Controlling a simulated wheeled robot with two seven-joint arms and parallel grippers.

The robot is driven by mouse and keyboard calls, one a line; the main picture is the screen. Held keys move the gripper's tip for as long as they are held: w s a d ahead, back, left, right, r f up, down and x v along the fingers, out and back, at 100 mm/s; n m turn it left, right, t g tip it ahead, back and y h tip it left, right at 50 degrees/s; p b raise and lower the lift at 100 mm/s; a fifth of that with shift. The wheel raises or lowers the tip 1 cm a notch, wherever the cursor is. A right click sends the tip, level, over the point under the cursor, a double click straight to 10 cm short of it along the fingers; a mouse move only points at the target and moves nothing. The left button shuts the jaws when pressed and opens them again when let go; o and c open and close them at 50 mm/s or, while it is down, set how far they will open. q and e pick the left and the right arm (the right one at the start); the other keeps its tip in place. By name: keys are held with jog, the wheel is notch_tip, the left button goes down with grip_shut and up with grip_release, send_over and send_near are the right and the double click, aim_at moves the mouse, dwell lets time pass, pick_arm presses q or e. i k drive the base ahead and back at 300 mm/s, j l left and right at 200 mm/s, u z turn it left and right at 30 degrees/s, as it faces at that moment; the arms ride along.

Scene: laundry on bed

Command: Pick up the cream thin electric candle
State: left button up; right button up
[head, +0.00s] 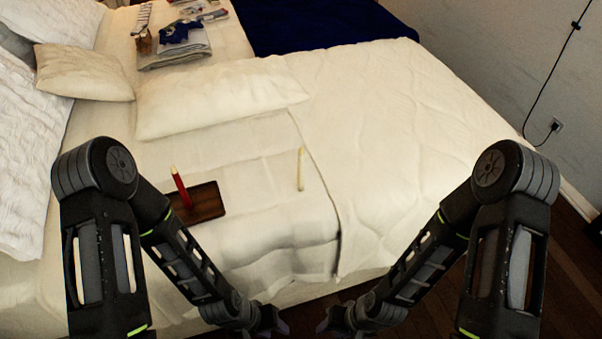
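My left gripper (274,322) is at the bottom edge of the view, in front of the bed's near edge and well short of the candle. My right gripper (330,322) is close beside it on the right, also apart from the candle. Both grippers are small, dark and partly cut off, so their finger opening is unclear. I see nothing held in either.
A red candle (181,187) stands at a dark wooden board (207,203), partly behind my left arm. A long white pillow (215,97) lies behind the cream candle. Folded laundry (175,50) and a navy blanket (320,22) are at the back. The bedding around the cream candle is clear.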

aim_at(300, 158)
jog(key=z, duration=1.5)
jog(key=j+z, duration=0.3)
jog(key=j, duration=0.75)
